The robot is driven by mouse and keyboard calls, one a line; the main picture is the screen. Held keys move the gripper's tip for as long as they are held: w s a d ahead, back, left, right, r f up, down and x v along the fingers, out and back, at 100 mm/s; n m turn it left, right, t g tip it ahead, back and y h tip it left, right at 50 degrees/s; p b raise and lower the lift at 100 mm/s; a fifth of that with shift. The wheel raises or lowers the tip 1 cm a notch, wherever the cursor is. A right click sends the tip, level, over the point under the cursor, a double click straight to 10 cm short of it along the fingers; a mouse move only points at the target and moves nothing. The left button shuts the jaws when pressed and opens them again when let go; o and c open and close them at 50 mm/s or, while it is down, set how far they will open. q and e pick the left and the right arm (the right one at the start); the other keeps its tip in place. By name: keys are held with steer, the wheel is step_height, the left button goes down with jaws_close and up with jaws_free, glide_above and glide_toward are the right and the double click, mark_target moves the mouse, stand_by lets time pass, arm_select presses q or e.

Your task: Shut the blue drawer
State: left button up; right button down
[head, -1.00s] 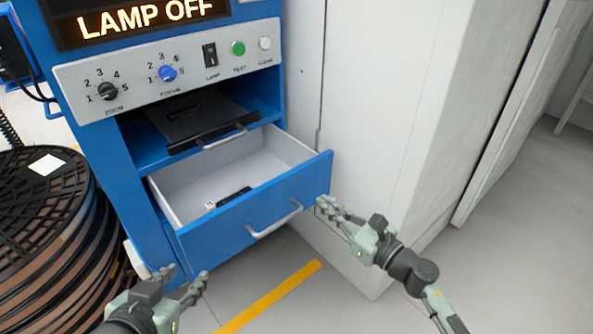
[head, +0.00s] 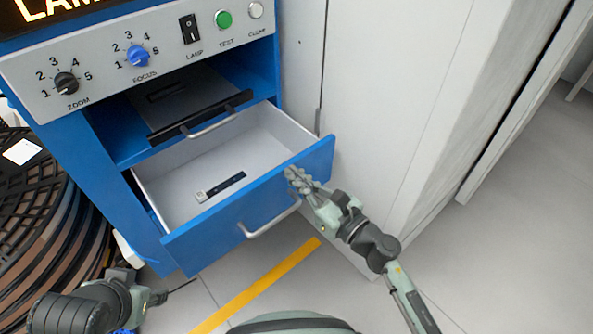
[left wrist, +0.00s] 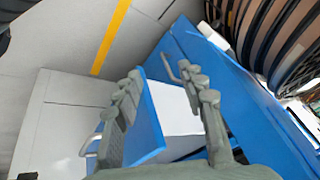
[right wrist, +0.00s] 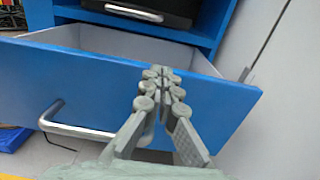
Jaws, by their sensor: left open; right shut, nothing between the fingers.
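The blue drawer (head: 238,219) stands pulled out of the blue cabinet, with a silver bar handle (head: 272,217) on its front. A small dark stick-like item (head: 222,187) with a light end lies inside. My right gripper (head: 294,176) is shut and empty, its fingertips at the drawer front, right of the handle. In the right wrist view the fingertips (right wrist: 160,75) overlap the drawer front (right wrist: 215,100) near its top edge; I cannot tell whether they touch. My left gripper (left wrist: 168,85) is open and empty, low at the left, with the drawer showing beyond its fingers.
A black tray with a handle (head: 205,118) sits in the shelf above the drawer. The control panel (head: 140,55) is over it. Stacked reels (head: 40,215) stand at the left. A white cabinet wall (head: 385,100) rises close on the right. Floor with a yellow stripe (head: 255,288) lies in front.

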mark_target(187, 233)
arm_select(q)
steer(key=w+d+r+t+h, duration=0.1)
steer(key=w+d, duration=0.1)
steer(key=w+d+r+t+h+b, duration=0.1)
steer(key=w+d+r+t, duration=0.1)
steer(key=w+d, duration=0.1)
steer(key=w+d+r+m+t+b, duration=0.1)
steer(key=w+d+t, duration=0.1)
steer(key=w, duration=0.1)
steer(key=shift+w+d+r+h, duration=0.2)
steer(key=shift+d+r+h, duration=0.1)
steer(key=shift+r+h, duration=0.1)
steer(key=w+d+r+t+h+b, duration=0.3)
steer(key=d+r+t, duration=0.4)
steer(key=r, duration=0.5)
steer(key=shift+d+r+m+h, duration=0.2)
steer(key=shift+d+m+h, duration=0.2)
steer(key=shift+d+h, duration=0.15)
arm_select(e)
steer(key=x, duration=2.2)
steer(key=shift+r, duration=0.15)
arm_select(q)
steer(key=shift+w, duration=0.1)
arm_select(e)
steer(key=shift+w+r, duration=0.1)
steer(key=shift+w, duration=0.05)
